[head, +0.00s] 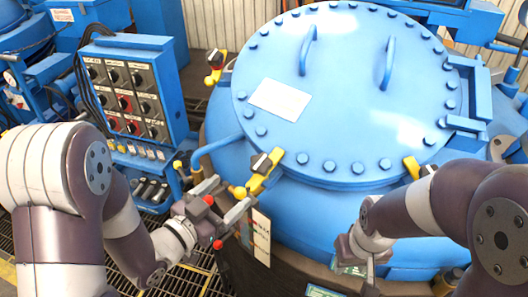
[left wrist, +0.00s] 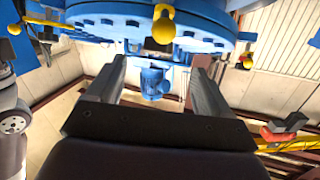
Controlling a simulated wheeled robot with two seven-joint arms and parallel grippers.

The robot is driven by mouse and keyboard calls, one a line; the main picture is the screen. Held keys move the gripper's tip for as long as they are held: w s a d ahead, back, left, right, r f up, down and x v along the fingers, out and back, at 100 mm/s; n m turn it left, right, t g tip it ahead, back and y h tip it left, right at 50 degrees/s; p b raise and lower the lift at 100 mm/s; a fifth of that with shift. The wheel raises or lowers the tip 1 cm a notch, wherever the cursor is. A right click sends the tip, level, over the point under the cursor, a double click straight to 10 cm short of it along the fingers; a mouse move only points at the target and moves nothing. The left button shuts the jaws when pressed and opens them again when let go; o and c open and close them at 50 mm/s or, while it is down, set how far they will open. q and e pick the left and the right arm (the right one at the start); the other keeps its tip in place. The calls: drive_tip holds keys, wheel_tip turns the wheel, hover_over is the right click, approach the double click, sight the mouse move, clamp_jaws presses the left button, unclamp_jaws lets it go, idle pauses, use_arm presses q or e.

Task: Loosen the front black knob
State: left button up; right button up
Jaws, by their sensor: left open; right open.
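The large round blue furnace lid (head: 345,90) has a yellow clamp (head: 268,177) on its front left rim. A black knob (head: 261,163) sits on top of this clamp, and a yellow ball (head: 239,192) ends its lower side. My left gripper (head: 233,193) is open and empty, with its fingers by the yellow ball, below and left of the knob. In the left wrist view, the yellow ball (left wrist: 163,28) is beyond the open fingers (left wrist: 158,66); contact cannot be told. My right gripper (head: 366,268) is low in front of the furnace; its fingers are partly hidden.
Another yellow clamp (head: 215,68) is at the lid's left rim and one (head: 412,168) at the front right. A control box (head: 125,92) with several knobs stands at the left. A blue handrail (head: 210,145) runs behind my left gripper. Grating covers the floor.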

sight(261, 162)
use_arm(q)
drive_tip(key=shift+h, duration=0.6)
drive_tip(key=w+d+p, duration=0.1)
drive_tip(key=w+d+r, duration=0.1)
drive_tip(key=w+d+r+p, duration=0.1)
drive_tip(key=shift+w+p, duration=0.35)
drive_tip(key=p+x, duration=0.2)
drive_tip(key=x, duration=0.5)
drive_tip(key=shift+s+d+f, duration=0.1)
drive_tip(key=shift+s, duration=0.1)
drive_tip(key=shift+w+d+p, duration=0.1)
drive_tip(key=shift+w+p, duration=0.15)
drive_tip(key=shift+p, duration=0.05)
drive_tip(key=shift+w+f, duration=0.1)
drive_tip(key=shift+f, duration=0.05)
drive_tip(key=c, duration=0.6)
drive_tip(key=shift+t, duration=0.3)
drive_tip(key=c, duration=0.4)
